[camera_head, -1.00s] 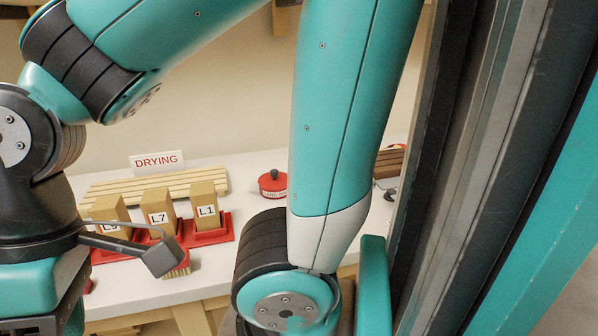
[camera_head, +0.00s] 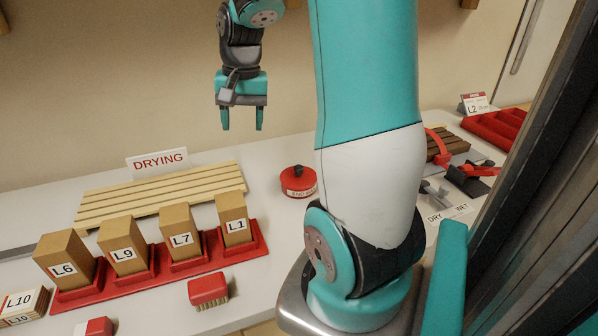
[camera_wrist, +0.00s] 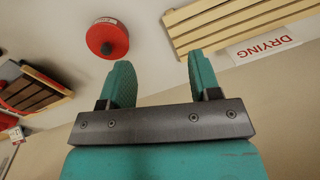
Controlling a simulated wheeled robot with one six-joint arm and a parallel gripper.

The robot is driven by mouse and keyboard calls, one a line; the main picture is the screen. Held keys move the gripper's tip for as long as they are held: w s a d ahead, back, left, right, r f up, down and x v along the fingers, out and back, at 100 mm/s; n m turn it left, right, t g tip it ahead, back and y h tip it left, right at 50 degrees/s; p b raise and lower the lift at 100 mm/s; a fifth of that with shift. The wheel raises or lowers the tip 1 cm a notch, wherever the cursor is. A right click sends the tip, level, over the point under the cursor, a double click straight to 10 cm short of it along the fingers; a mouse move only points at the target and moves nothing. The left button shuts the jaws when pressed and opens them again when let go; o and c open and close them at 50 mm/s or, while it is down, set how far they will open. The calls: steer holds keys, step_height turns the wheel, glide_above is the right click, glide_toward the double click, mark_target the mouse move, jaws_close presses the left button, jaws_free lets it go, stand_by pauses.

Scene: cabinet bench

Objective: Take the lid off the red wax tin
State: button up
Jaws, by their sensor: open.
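The red wax tin (camera_head: 292,190) stands on the white bench, right of the slatted rack. Its red lid (camera_head: 298,177) is on it, with a dark knob on top. A partly legible label is on its side. In the wrist view the tin's lid (camera_wrist: 107,41) shows from above, beyond the left finger and apart from it. My gripper (camera_head: 241,118) is open and empty, fingers pointing down, high above the bench and up and left of the tin in the head view. Both fingers of my gripper (camera_wrist: 160,80) show in the wrist view with nothing between them.
A slatted rack (camera_head: 160,192) lies behind wooden blocks (camera_head: 180,236) in red holders, under a DRYING sign (camera_head: 158,162). A red brush (camera_head: 208,290) lies in front. My arm hides bench right of the tin. Clamps (camera_head: 470,178) and a red tray (camera_head: 497,127) stand farther right.

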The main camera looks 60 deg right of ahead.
steer(key=s+d+f+m, duration=0.1)
steer(key=s+d+m, duration=0.2)
steer(key=d, duration=0.3)
steer(key=s+d+m, duration=0.3)
steer(key=d, duration=0.4)
steer(key=p, duration=0.2)
glide_above(299, 167)
steer(key=shift+g+h, duration=0.3)
steer(key=shift+g, duration=0.1)
steer(key=f, duration=1.1)
steer(key=shift+w+f, duration=0.15)
steer(key=shift+w, duration=0.1)
steer(key=shift+s+f+p, duration=0.2)
steer(key=shift+f+p, duration=0.35)
steer(key=shift+f, duration=2.35)
steer(key=c, duration=1)
